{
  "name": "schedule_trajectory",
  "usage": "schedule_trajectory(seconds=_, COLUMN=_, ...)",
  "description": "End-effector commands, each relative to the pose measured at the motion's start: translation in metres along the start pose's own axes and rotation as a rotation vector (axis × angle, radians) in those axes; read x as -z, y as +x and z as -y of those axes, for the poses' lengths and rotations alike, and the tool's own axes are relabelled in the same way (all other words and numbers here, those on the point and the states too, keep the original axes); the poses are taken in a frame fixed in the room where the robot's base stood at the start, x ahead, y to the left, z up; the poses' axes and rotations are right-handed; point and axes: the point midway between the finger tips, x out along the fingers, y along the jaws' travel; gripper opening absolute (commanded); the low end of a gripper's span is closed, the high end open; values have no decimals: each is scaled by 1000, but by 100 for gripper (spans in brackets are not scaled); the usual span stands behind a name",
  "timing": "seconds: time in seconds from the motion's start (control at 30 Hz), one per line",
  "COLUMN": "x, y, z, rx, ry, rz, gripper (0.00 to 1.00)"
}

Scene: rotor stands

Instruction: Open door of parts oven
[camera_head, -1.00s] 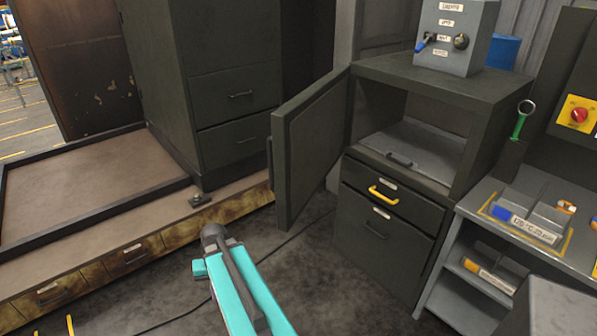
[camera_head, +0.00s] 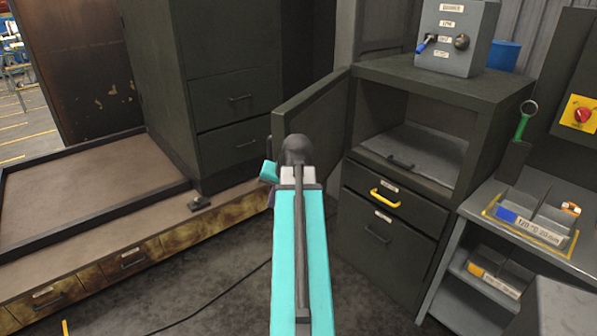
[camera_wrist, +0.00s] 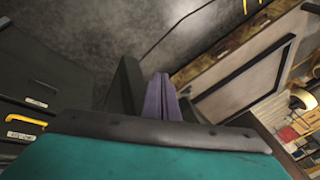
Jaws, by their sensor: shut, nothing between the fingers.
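The parts oven (camera_head: 455,85) is a dark grey cabinet with an open, empty-looking upper compartment. Its dark door (camera_head: 322,122) stands wide open, hinged at the compartment's left side; my arm covers much of it in the head view. The door also shows as a dark upright panel in the wrist view (camera_wrist: 123,92). My gripper, with purple fingers (camera_wrist: 161,98), is shut and empty close beside the door panel, on the side away from the drawers. I cannot tell whether they touch. In the head view my arm hides most of the gripper.
Below the compartment is a drawer with a yellow handle (camera_head: 385,198). A control box (camera_head: 456,38) stands on top. A grey shelf with bins (camera_head: 530,222) is at right. A low platform (camera_head: 85,205) and a tall drawer cabinet (camera_head: 225,75) are at left.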

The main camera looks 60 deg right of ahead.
Motion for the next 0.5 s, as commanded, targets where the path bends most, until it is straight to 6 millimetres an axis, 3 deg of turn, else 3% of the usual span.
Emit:
schedule_trajectory(seconds=0.2, x=35, y=-69, z=-34, rx=16, ry=77, rz=-111, gripper=0)
schedule_trajectory(seconds=0.5, x=60, y=-154, z=-72, rx=25, ry=156, rz=-236, gripper=0)
